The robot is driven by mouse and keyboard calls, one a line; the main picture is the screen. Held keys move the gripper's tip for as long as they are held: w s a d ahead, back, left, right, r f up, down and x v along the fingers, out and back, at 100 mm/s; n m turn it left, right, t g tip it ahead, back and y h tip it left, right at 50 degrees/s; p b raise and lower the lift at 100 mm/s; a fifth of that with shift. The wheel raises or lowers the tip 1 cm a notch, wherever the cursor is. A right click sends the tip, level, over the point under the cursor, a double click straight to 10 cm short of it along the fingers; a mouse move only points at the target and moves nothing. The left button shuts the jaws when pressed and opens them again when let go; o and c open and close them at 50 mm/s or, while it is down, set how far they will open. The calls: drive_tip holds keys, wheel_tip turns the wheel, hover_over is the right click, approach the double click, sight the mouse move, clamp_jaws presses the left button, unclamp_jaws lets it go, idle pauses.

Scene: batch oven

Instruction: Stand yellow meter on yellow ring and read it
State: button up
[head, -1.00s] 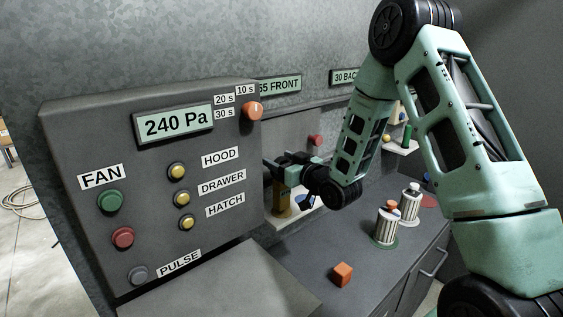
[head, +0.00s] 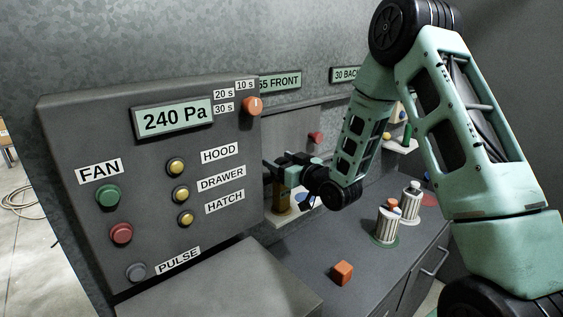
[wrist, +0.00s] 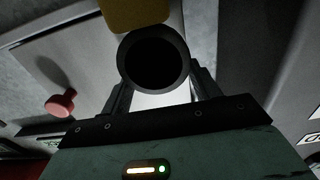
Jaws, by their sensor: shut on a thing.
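The yellow meter (head: 281,198) shows as a brownish-yellow upright body below my gripper (head: 276,167) in the head view, partly cut off by the control panel's edge. In the wrist view my gripper (wrist: 157,85) is shut around a dark round tube end (wrist: 153,60), with a yellow part (wrist: 135,12) beyond it, which I take as the same meter. I cannot tell whether its base touches the pale ledge below. Its reading does not show. I cannot make out a yellow ring in either view.
The control panel (head: 60,215) stands at front left; its display (head: 173,118) reads 240 Pa. An orange cube (head: 343,272) and two pale ribbed canisters (head: 388,226) (head: 411,203) stand on the dark counter. A red knob (wrist: 61,103) is at left in the wrist view.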

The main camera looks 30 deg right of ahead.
drive_tip(key=shift+f+b, duration=0.3)
drive_tip(key=o, duration=1.4)
drive_tip(key=shift+o, duration=0.2)
drive_tip(key=s+d+p, duration=0.2)
drive_tip(key=s, duration=0.7)
drive_tip(key=shift+s+r+p, duration=0.15)
drive_tip(key=shift+r+p, duration=0.1)
drive_tip(key=shift+p, duration=0.1)
drive_tip(key=s+d+p, duration=0.1)
drive_tip(key=s+p, duration=0.6)
drive_tip(key=p, duration=0.2)
drive_tip(key=shift+s+d+f+p, duration=0.15)
drive_tip(key=shift+s+f+p, duration=0.05)
drive_tip(key=shift+s+p, duration=0.2)
